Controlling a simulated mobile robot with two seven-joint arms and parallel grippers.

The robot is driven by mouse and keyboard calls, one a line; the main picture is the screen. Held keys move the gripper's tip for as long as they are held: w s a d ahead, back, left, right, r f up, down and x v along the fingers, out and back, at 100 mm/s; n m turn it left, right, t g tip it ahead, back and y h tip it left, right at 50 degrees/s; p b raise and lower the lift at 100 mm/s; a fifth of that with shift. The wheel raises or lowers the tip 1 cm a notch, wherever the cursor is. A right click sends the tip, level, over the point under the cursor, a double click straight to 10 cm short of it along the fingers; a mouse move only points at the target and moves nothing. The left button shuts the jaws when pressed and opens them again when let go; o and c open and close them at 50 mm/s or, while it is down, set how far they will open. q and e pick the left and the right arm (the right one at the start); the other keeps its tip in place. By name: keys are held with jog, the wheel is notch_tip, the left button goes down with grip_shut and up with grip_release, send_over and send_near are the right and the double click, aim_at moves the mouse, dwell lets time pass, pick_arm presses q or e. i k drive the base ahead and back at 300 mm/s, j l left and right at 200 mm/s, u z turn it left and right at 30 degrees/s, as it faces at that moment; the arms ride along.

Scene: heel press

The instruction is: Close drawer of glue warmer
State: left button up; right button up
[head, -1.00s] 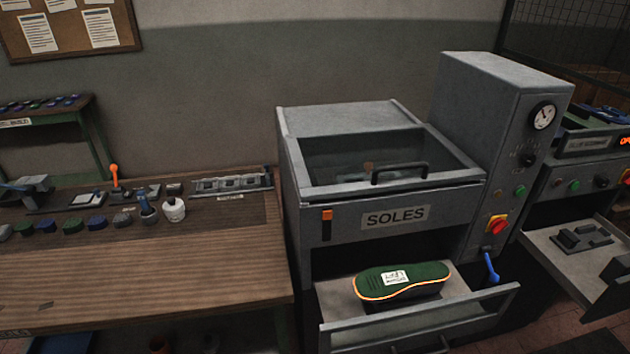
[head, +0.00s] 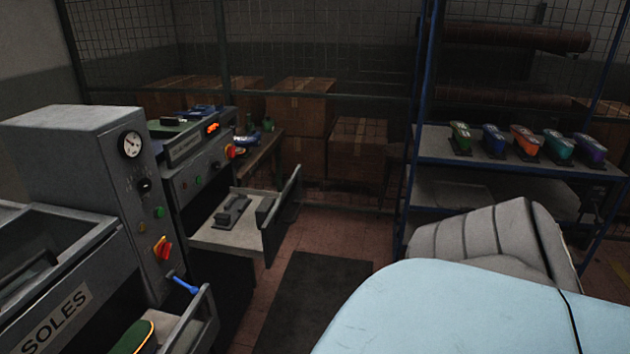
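The glue warmer (head: 188,172) is the grey machine just beyond the SOLES machine, left of centre in the head view. It has a lit orange display, a red-and-yellow switch and a label too small to read clearly. Its drawer (head: 281,214) is pulled out toward the right, with its front panel standing well clear of the body. A dark grey block-like part (head: 232,210) and a smaller one by the front panel lie in the drawer. Neither of my grippers is in view.
The SOLES machine (head: 75,140) stands at the near left with its own drawer (head: 195,325) open and a green sole (head: 133,338) in it. A dark mat (head: 308,300) lies on open floor before the warmer. A blue shelf rack (head: 500,165) with colourful shoe forms stands right.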

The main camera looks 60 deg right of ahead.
aim_at(249, 223)
jog(key=z, duration=1.65)
jog(key=i+u, duration=0.45)
jog(key=u, duration=0.3)
